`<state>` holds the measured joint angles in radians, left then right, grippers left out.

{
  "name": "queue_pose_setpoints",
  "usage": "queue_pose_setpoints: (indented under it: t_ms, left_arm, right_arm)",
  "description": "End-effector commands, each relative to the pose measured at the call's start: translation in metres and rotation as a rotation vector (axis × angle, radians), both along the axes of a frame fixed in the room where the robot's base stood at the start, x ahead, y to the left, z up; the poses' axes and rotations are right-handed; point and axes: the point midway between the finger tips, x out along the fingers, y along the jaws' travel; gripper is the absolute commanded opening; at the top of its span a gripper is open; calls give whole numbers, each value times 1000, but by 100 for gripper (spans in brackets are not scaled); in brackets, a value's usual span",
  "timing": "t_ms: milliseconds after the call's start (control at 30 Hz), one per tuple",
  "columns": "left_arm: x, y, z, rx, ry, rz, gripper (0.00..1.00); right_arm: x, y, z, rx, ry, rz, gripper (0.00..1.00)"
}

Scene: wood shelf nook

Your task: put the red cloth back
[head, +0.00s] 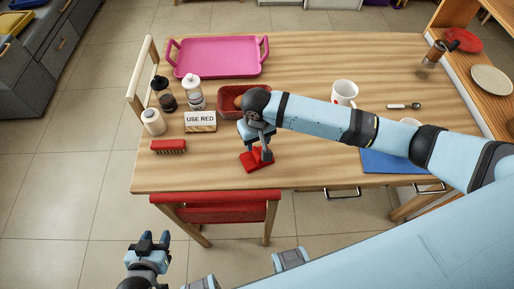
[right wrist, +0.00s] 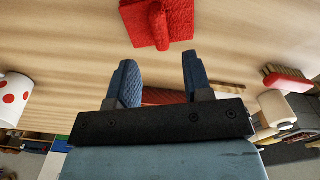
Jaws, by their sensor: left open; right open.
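The red cloth (head: 250,163) lies on the wooden table near its front edge. It has a raised fold along its middle in the right wrist view (right wrist: 157,24). My right gripper (head: 260,150) is open, just over the cloth in the head view. In the right wrist view its fingertips (right wrist: 158,68) point toward the cloth, which shows beyond them and not between them. A red basket (head: 231,101) stands behind, partly hidden by my right arm. My left gripper (head: 149,243) is open and empty, in front of the table over the floor.
A "USE RED" sign (head: 201,119), a red brush (head: 168,147), a white roll (head: 153,122) and two bottles stand left. A pink tray (head: 217,57) lies behind. A mug (head: 344,93), spoon (head: 404,106) and blue mat (head: 385,162) are right. A red chair (head: 222,208) is in front.

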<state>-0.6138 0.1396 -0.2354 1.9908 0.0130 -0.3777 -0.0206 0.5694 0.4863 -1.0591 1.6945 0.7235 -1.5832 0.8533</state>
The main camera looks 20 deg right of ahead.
Motion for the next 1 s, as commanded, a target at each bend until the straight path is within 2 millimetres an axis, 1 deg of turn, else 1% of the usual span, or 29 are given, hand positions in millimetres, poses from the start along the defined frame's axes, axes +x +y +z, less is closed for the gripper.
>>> queue_pose_setpoints:
  t_ms: [33,100,200,300,433,900,1000]
  left_arm:
    - [0,0,1,0,-1,0,43]
    - [0,0,1,0,-1,0,43]
    - [0,0,2,-1,-3,0,43]
    - [1,0,3,-1,-4,0,43]
    - [1,0,3,-1,-5,0,43]
    - [1,0,3,0,-3,1,43]
    - [0,0,4,0,-1,1,43]
  right_arm:
    - [0,0,11,2,-2,0,46]
    - [0,0,23,2,-1,0,46]
    - [0,0,35,2,0,1,46]
    - [0,0,43,0,1,0,46]
    - [0,0,46,1,1,0,46]
    - [0,0,46,2,1,0,46]
    - [-4,6,43,30,-7,10,46]
